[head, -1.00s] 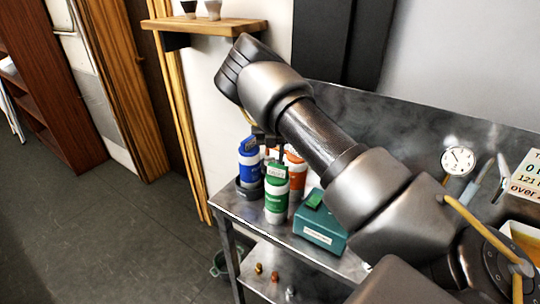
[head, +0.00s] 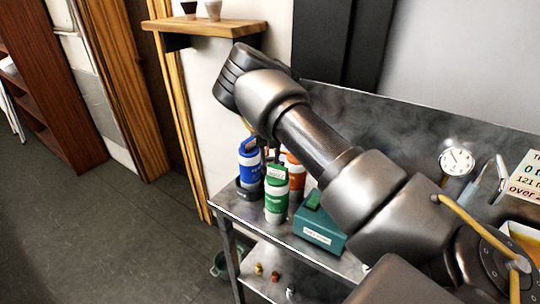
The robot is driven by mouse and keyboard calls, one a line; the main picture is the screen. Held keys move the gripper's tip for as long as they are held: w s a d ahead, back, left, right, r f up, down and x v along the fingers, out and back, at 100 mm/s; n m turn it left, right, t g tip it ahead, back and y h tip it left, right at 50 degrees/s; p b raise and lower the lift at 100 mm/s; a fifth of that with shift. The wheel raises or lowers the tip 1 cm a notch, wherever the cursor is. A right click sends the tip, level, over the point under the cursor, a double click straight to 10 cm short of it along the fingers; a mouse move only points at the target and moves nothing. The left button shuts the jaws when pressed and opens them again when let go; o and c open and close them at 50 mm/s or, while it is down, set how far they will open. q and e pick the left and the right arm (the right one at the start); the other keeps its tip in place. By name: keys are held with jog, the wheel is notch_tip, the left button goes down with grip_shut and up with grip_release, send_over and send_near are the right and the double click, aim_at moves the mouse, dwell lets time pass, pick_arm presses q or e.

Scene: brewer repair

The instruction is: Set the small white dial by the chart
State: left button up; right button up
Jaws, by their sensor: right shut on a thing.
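A small round white dial (head: 457,161) with dark marks shows at the back of the metal bench, left of the printed chart (head: 525,182). Its setting is too small to read. My right arm crosses the view from the lower right, in front of the bench. My right gripper (head: 274,160) points down at the green-topped white bottle (head: 276,203), well left of the dial. It is shut at the bottle's top, though the wrist and bottles partly hide the fingers. My left gripper is not in view.
A blue-topped bottle (head: 250,165) and an orange one (head: 296,174) stand close by the green one. A teal box (head: 319,232) sits to their right. A wooden shelf (head: 205,27) with cups is above. The floor at left is clear.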

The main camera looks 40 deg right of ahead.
jog(key=n, duration=0.3)
jog(key=shift+r+n+p, duration=0.1)
jog(key=shift+n+p, duration=0.2)
jog(key=shift+n, duration=0.1)
jog(key=n, duration=0.3)
jog(key=shift+p, duration=0.3)
jog(key=shift+n, duration=0.9)
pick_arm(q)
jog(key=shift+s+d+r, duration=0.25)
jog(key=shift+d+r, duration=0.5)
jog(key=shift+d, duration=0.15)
pick_arm(e)
jog(key=shift+n, duration=0.3)
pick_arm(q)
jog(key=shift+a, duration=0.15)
pick_arm(e)
jog(key=o, duration=1)
jog(key=shift+c, duration=0.2)
